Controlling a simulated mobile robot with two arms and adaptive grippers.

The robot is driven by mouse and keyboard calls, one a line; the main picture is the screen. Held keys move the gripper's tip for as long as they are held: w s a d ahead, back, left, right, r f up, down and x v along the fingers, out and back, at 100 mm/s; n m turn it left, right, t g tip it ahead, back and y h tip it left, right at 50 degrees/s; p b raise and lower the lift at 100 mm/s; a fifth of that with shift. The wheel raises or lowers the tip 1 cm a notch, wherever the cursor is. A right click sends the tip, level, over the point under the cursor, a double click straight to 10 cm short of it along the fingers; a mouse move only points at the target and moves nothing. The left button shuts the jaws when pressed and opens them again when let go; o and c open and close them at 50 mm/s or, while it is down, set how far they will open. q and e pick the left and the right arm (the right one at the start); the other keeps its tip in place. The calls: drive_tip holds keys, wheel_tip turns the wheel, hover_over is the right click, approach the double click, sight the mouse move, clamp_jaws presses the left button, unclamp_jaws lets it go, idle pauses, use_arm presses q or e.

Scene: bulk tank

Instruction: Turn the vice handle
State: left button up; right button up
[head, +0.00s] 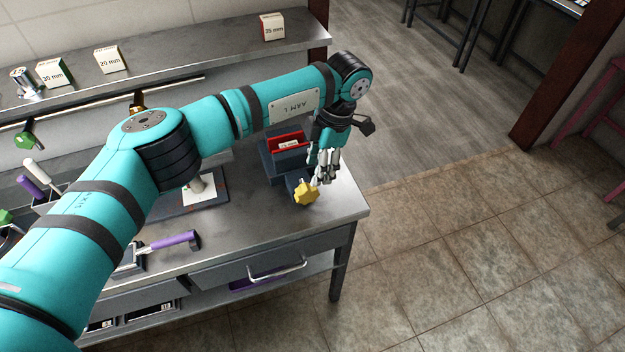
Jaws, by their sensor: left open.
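The vice (276,163) is a dark blue-grey block on the right end of the steel workbench, with a small red box or insert at its top. Its handle (306,193) appears as a yellow, lobed knob at the front of the vice. My left gripper (322,180) is open and points down just behind and to the right of the yellow knob. The fingers overlap the knob's upper right edge in the picture; I cannot tell whether they touch it. My left arm hides part of the bench. My right gripper is not in view.
A purple-handled tool (172,241) lies on the workbench (235,235). A shelf (190,60) behind holds small labelled boxes (272,27). A drawer with a metal handle (277,272) is under the bench. The tiled floor to the right is clear.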

use_arm(q)
drive_tip(key=v, duration=0.3)
drive_tip(key=shift+r, duration=0.4)
